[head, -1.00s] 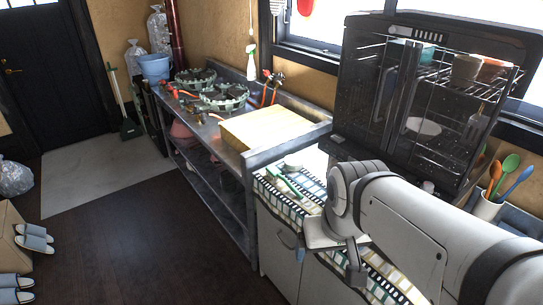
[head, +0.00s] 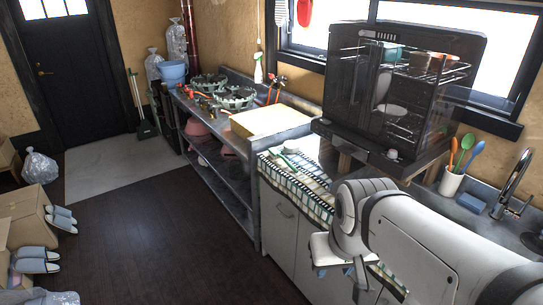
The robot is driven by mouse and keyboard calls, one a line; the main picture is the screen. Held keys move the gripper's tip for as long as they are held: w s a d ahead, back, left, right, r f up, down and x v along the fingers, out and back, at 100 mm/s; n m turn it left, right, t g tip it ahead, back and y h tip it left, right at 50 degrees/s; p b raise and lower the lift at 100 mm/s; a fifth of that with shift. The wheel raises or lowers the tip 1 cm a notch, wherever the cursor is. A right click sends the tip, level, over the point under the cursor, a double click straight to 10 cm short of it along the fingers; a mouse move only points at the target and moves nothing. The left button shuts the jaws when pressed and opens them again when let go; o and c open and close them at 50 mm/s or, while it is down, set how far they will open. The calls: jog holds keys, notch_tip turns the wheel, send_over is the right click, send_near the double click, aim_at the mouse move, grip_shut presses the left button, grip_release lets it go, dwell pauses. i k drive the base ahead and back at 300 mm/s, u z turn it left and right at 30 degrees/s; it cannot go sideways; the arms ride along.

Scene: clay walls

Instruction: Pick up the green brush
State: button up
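A green brush (head: 289,149) with a pale part lies on the checked cloth (head: 301,178) on the counter, just right of the metal shelf unit. It is small in the head view and its finer shape is hard to make out. My gripper (head: 341,275) hangs at the counter's front edge, below and right of the brush and apart from it. Its two fingers point down with a gap between them, and I see nothing in it. Part of the cloth is hidden behind my arm.
A black dish rack (head: 395,95) with dishes stands behind the cloth. A white cup of colourful utensils (head: 452,184), a blue sponge (head: 472,204) and a tap (head: 515,180) are at the right. A yellow board (head: 270,121) lies left of the brush. The dark floor (head: 165,215) is clear.

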aim_at(274, 153)
jog(key=z, duration=2.1)
jog(key=k, duration=0.1)
jog(key=u, duration=2.7)
jog(key=i, duration=1.15)
jog(key=z, duration=0.45)
jog(key=i, duration=0.65)
jog(key=z, duration=0.7)
